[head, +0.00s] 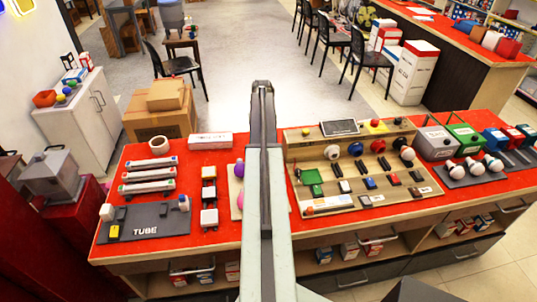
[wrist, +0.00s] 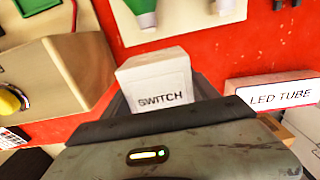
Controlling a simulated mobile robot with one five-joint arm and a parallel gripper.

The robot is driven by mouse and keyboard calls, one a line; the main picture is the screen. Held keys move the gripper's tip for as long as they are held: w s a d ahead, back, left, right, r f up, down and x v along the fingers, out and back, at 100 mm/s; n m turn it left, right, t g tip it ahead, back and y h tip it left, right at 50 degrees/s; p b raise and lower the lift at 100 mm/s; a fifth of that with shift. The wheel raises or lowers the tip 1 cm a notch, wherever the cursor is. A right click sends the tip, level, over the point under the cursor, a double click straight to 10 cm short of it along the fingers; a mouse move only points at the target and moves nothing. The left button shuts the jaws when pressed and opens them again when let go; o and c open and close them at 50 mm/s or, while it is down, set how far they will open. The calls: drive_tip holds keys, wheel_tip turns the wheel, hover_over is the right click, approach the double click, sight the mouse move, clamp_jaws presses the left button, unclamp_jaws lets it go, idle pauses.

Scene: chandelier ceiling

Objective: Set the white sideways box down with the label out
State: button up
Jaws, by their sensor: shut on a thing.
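My gripper (head: 263,88) is at the end of my outstretched arm, beyond the far edge of the red table (head: 262,139) in the head view. In the wrist view my gripper (wrist: 160,100) is shut on a white box (wrist: 155,77) with the dark label SWITCH. The label faces the wrist camera and reads upright, slightly tilted. The box's lower part is hidden behind the gripper's dark front edge. I cannot make out the box in the head view, where my arm and gripper hide it.
A white LED TUBE box (wrist: 280,92) lies at the right in the wrist view; a similar white box (head: 210,141) lies at the table's far edge. A wooden switch board (head: 365,180) is right of my arm. Cardboard boxes (head: 160,112) and a chair (head: 180,65) stand behind the table.

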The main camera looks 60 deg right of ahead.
wheel_tip(320, 180, down, 6)
drive_tip(key=b, duration=0.4)
drive_tip(key=shift+r, duration=0.35)
drive_tip(key=shift+f, duration=0.2)
drive_tip(key=o, duration=1.6)
drive_tip(key=shift+r, duration=0.1)
wheel_tip(320, 180, up, 12)
drive_tip(key=p, duration=1.2)
drive_tip(key=shift+r, duration=0.25)
drive_tip(key=shift+f, duration=0.1)
